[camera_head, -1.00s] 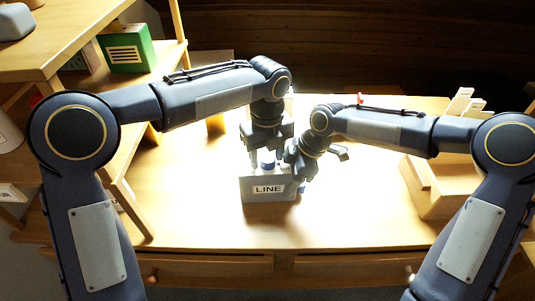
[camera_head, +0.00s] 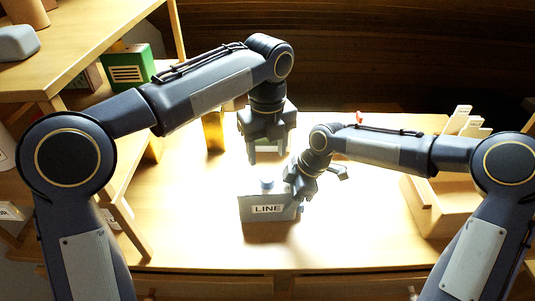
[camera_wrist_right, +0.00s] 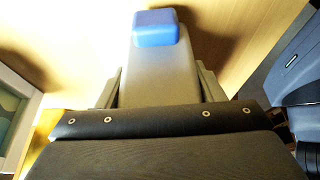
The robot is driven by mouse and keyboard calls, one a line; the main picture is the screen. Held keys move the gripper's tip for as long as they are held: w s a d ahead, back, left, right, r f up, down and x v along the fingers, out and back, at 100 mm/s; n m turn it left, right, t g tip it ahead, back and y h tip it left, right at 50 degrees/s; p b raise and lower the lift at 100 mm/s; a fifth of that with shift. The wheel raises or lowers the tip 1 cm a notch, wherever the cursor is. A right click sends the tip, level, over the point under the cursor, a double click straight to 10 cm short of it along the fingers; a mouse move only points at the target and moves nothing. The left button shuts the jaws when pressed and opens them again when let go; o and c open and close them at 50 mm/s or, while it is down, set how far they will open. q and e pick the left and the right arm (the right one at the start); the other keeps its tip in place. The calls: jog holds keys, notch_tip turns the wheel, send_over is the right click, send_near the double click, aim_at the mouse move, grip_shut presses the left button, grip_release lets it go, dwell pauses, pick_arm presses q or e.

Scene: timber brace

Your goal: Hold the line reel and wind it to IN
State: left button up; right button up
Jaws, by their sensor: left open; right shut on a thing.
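The line reel is a grey box with a LINE label (camera_head: 267,209) and a blue knob (camera_head: 267,184) on its top. It stands on the bright wooden tabletop. My right gripper (camera_head: 297,190) is shut on the right side of the reel. In the right wrist view the reel's grey body (camera_wrist_right: 158,75) lies between the fingers, with the blue knob (camera_wrist_right: 155,28) at its far end. My left gripper (camera_head: 267,157) is open and empty, pointing down above and behind the knob, apart from it. Any IN mark is not readable.
A wooden shelf (camera_head: 75,45) with a green box (camera_head: 127,68) stands at the left. A wooden holder (camera_head: 425,205) with upright pieces is at the right. A yellow block (camera_head: 213,131) stands behind. The tabletop around the reel is mostly clear.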

jog(key=o, duration=1.2)
